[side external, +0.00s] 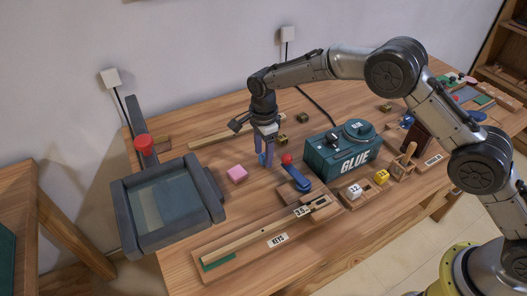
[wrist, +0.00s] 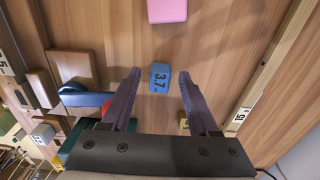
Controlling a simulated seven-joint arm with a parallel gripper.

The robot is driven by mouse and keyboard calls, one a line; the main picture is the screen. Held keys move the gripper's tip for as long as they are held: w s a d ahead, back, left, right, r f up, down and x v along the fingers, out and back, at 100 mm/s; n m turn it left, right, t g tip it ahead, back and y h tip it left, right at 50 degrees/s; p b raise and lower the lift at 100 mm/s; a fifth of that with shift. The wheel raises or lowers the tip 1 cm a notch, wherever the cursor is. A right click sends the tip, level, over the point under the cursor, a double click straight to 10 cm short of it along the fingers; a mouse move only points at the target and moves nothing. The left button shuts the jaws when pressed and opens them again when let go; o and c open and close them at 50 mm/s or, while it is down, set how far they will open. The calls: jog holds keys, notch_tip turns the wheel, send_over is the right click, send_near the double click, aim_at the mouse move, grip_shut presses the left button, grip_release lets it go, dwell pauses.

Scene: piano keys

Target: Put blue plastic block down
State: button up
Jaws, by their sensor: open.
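A pink block (side external: 237,174) lies left of my gripper. A red ball-topped blue lever (side external: 296,180) and the teal GLUE box (side external: 342,152) stand close on the right. A grey tray (side external: 122,222) is at the far left. A wooden rail (side external: 265,232) marked KEYS lies in front.

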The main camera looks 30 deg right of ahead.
aim_at(264, 156)
notch_tip(264, 156, up, 12)
jog(key=shift+r, duration=0.25)
dwell(0.4)
jog(key=s+d+r+n+t, duration=0.3)
jog(key=s+d+r+n, duration=0.6)
jog(key=s+d+r, duration=0.55)
jog(key=s+d+f+n+t, duration=0.1)
jog(key=s+d+n, duration=0.2)
jog(key=s, duration=0.8)
jog(key=s+d+f+n+t, duration=0.1)
jog(key=s+n, duration=0.5)
jog(key=s, duration=0.6)
jog(key=shift+d+f+t, duration=0.3)
jog(key=shift+d+f, duration=0.45)
jog(key=shift+d, duration=0.15)
